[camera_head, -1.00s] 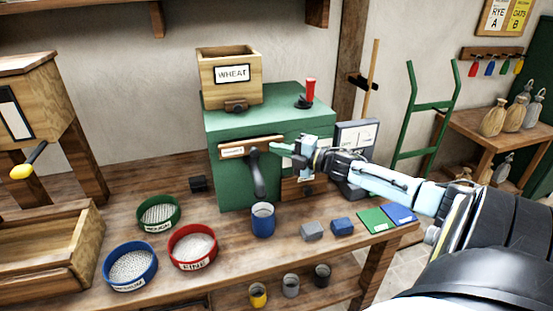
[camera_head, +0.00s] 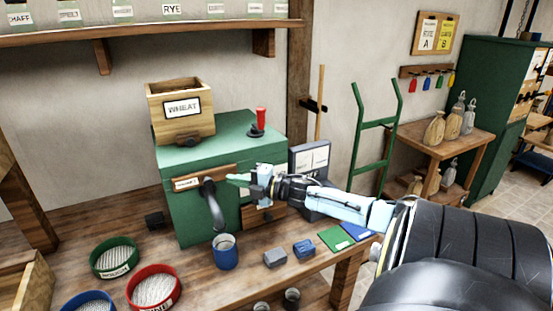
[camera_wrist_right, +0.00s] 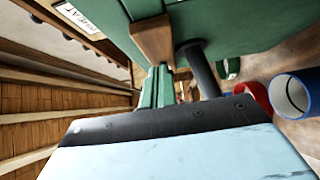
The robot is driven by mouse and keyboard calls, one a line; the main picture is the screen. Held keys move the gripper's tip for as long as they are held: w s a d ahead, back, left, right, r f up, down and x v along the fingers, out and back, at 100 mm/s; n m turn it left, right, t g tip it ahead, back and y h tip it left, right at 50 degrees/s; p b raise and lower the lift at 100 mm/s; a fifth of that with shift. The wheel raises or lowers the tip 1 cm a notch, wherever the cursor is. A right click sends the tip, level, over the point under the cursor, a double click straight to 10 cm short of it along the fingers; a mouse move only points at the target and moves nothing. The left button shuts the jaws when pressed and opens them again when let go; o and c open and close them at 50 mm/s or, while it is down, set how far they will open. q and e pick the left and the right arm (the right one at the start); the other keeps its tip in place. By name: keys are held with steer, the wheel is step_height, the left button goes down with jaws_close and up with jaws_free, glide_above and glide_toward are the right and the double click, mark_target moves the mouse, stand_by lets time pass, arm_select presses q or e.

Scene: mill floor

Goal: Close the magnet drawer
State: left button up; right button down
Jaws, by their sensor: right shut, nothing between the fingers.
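The magnet drawer's labelled wooden front (camera_head: 187,184) is high on the green mill housing (camera_head: 185,215). It also shows in the right wrist view (camera_wrist_right: 153,40), where it stands out from the green face. How far out it is, I cannot tell. My right gripper (camera_head: 236,179) is shut and empty, with its green fingertips at the right end of the drawer front. The fingers also show in the right wrist view (camera_wrist_right: 158,88), close to the wood; whether they touch it I cannot tell. My left gripper is out of view.
A dark spout (camera_head: 214,207) curves down just below the drawer, above a blue cup (camera_head: 225,255). A second wooden front (camera_head: 252,217) sits lower right, partly behind my arm. A wheat hopper (camera_head: 180,115) and red-handled lever (camera_head: 260,120) stand on top. Round sieves (camera_head: 114,258) are front left.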

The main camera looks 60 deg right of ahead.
steer(key=a+v, duration=0.1)
steer(key=v, duration=1)
steer(key=shift+s+p, duration=0.3)
steer(key=shift+p, duration=0.15)
steer(key=shift+a+f, duration=0.1)
steer(key=shift+a, duration=0.05)
